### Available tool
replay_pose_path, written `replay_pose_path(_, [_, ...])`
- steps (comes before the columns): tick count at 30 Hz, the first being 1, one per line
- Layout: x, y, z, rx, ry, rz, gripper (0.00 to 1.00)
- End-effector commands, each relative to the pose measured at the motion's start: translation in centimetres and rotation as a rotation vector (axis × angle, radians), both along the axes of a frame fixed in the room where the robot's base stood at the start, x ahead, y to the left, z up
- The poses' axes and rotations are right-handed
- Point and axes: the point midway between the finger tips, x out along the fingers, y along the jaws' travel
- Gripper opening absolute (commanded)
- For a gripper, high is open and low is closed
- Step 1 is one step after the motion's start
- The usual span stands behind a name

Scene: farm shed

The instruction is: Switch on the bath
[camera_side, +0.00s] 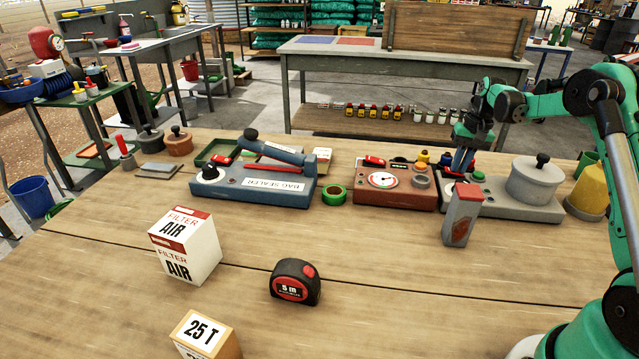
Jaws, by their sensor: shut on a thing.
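The bath is a low grey unit (510,207) at the right of the workbench, with a round lidded pot (535,180) with a black knob on its right part. My gripper (461,170) points down at the bath's left end, just left of that knob. Its fingers look closed on a small part there, seemingly the bath's switch; the fingers and a grey-and-red block in front hide most of it. I cannot tell the switch's position.
The grey-and-red block (461,216) stands close in front of the bath. A red unit with a dial (395,190) is left of it, then a green tape roll (334,195) and a blue bag sealer (255,190). A yellow container (588,190) stands right.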

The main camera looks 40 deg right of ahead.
Motion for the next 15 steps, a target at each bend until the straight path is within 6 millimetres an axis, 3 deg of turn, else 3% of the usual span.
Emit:
replay_pose_path(5, [-0.2, -0.2, 1.3, -0.002, 0.001, -0.002, 0.00])
replay_pose_path(15, [-1.0, -0.9, 8.8, -0.001, 0.001, -0.002, 0.00])
